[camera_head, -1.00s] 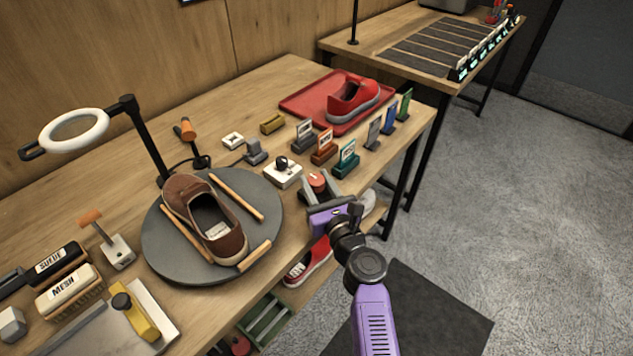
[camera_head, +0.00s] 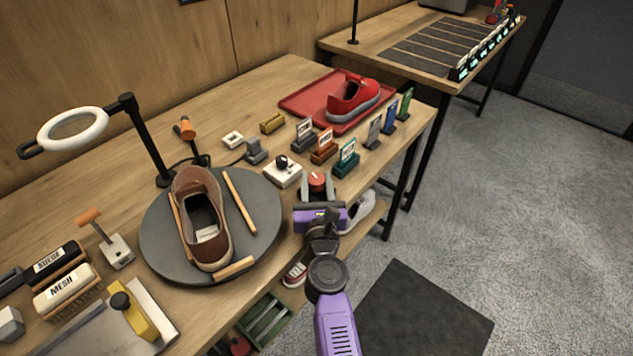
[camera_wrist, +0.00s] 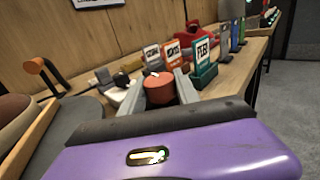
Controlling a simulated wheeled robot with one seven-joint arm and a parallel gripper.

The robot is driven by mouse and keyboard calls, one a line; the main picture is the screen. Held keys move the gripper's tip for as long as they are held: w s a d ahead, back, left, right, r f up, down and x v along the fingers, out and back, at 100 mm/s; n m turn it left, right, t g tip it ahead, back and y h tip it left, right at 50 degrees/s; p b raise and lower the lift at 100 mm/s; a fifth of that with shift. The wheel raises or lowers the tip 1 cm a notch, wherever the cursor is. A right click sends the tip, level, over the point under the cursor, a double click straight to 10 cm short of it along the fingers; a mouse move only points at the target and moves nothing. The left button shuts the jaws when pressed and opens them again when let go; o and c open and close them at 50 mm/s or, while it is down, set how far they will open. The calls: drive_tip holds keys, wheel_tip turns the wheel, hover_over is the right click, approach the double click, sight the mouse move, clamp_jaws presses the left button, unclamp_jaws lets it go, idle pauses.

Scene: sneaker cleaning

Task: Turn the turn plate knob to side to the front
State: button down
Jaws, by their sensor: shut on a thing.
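The turn plate (camera_head: 265,212) is a round grey disc on the table at the left in the head view. A brown shoe (camera_head: 188,190) stands on it between wooden bars (camera_head: 240,200), its long axis running nearly up and down the picture. The red turn plate knob (camera_head: 317,181) is a short cylinder near the table's front edge, right of the plate. It also shows in the wrist view (camera_wrist: 159,89). My gripper (camera_head: 317,190) is shut on the knob, with one grey finger on each side. The knob's lower part is hidden by the gripper.
A white box with a black dial (camera_head: 285,172) stands just behind the knob. Several labelled blocks (camera_head: 346,158) stand to its right, near a red shoe (camera_head: 353,97) on a red tray (camera_head: 300,103). A ring lamp (camera_head: 72,130) stands behind the plate.

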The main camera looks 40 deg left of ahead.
sight(315, 188)
drive_tip(key=shift+m+t+h+b, duration=0.6)
drive_tip(key=shift+m+t+h, duration=0.5)
drive_tip(key=shift+h, duration=0.5)
drive_tip(key=c, duration=0.9)
unclamp_jaws()
drive_tip(key=shift+s, duration=0.1)
drive_tip(key=shift+p+v, duration=0.9)
drive_tip(key=shift+v, duration=2.95)
